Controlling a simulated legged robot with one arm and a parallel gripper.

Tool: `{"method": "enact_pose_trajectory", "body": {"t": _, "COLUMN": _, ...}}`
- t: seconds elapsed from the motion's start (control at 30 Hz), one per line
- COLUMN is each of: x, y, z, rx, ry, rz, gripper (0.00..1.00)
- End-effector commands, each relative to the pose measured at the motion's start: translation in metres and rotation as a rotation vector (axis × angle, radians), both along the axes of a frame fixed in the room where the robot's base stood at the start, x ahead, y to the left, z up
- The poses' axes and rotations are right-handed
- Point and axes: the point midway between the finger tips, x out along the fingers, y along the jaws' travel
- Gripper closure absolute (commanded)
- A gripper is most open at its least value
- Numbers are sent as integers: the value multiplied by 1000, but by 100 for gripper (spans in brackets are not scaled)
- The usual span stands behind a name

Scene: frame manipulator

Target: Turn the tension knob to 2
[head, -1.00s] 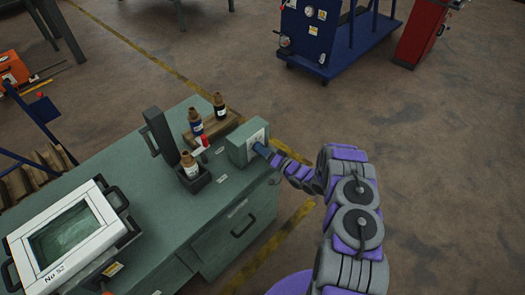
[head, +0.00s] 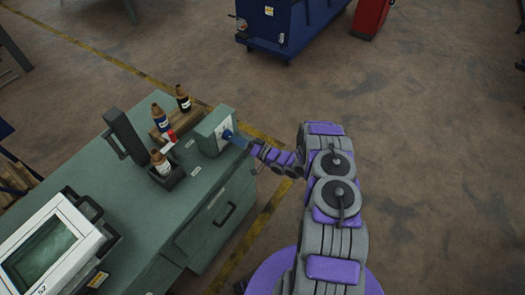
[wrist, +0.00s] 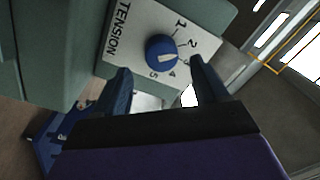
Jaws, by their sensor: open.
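The 3 cannot be made out. A white mark shows on the knob's face, but I cannot tell exactly which number it points to. My gripper (wrist: 158,70) is open, its blue fingers on either side below the knob, with gaps visible and no clear contact. In the head view my gripper (head: 236,138) is at the front of the grey-green box (head: 211,130) carrying the dial, hiding the knob.
The box stands at the right edge of a green bench (head: 150,205). Several brown bottles, one of them here (head: 183,99), and a dark holder (head: 165,177) stand behind and left of it. A white-framed screen unit (head: 45,250) is at the near left.

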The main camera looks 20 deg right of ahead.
Motion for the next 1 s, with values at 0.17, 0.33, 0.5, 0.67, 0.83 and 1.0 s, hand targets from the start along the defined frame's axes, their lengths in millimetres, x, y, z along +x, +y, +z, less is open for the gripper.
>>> {"method": "enact_pose_trajectory", "body": {"t": 0.17, "x": -32, "y": -28, "z": 0, "rx": 3, "ry": 3, "rz": -7, "gripper": 28}}
{"method": "enact_pose_trajectory", "body": {"t": 0.33, "x": -61, "y": -52, "z": -1, "rx": 4, "ry": 1, "rz": -9, "gripper": 28}}
{"method": "enact_pose_trajectory", "body": {"t": 0.5, "x": -86, "y": -71, "z": -3, "rx": 3, "ry": 0, "rz": -7, "gripper": 28}}
{"method": "enact_pose_trajectory", "body": {"t": 0.67, "x": -100, "y": -81, "z": -4, "rx": 2, "ry": 1, "rz": -4, "gripper": 28}}
{"method": "enact_pose_trajectory", "body": {"t": 0.83, "x": -106, "y": -85, "z": -5, "rx": 2, "ry": 0, "rz": -3, "gripper": 28}}
{"method": "enact_pose_trajectory", "body": {"t": 1.0, "x": -106, "y": -85, "z": -5, "rx": 2, "ry": 1, "rz": -2, "gripper": 28}}
